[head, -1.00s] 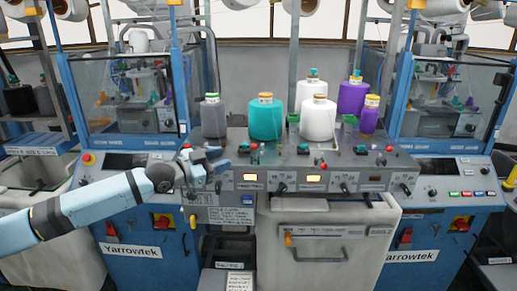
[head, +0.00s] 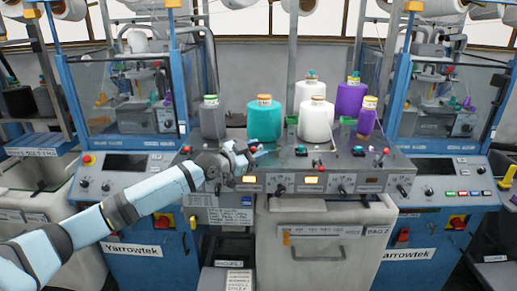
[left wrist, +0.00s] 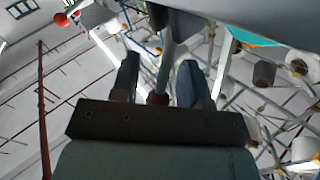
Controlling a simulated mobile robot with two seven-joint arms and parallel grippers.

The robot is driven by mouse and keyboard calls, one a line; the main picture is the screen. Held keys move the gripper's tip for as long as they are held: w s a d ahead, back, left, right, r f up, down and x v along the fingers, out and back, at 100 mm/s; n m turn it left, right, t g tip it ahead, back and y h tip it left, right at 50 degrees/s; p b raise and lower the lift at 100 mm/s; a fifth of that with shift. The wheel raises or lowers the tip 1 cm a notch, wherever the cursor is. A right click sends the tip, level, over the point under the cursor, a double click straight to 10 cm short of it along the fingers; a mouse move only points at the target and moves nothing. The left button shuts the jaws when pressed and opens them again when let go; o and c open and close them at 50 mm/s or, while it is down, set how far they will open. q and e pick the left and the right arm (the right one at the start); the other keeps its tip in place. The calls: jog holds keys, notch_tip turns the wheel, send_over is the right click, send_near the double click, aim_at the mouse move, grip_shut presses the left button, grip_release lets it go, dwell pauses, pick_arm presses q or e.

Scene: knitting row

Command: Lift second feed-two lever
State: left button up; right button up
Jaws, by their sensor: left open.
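A grey control panel (head: 372,163) bears several small black levers along its front face. One lever (head: 281,189) sits right of the left lit display, another (head: 342,189) right of the second display, and another (head: 403,191) near the right end. I cannot tell which is the second feed-two lever. My left gripper (head: 246,153) is over the panel's left part, above and left of these levers. In the left wrist view its fingers (left wrist: 158,78) are apart, with a grey bar and a dark red piece showing between them; contact is unclear. My right gripper is not in view.
Yarn cones stand behind the panel: grey (head: 212,118), teal (head: 264,122), white (head: 316,122) and purple (head: 367,120). Red knobs (head: 386,151) stick up from the panel. Glass-guarded blue machines flank it; a pale bin (head: 325,245) is below.

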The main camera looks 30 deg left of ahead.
pick_arm(q)
jog(key=shift+w+d, duration=0.15)
jog(key=shift+w, duration=0.2)
jog(key=shift+c, duration=0.4)
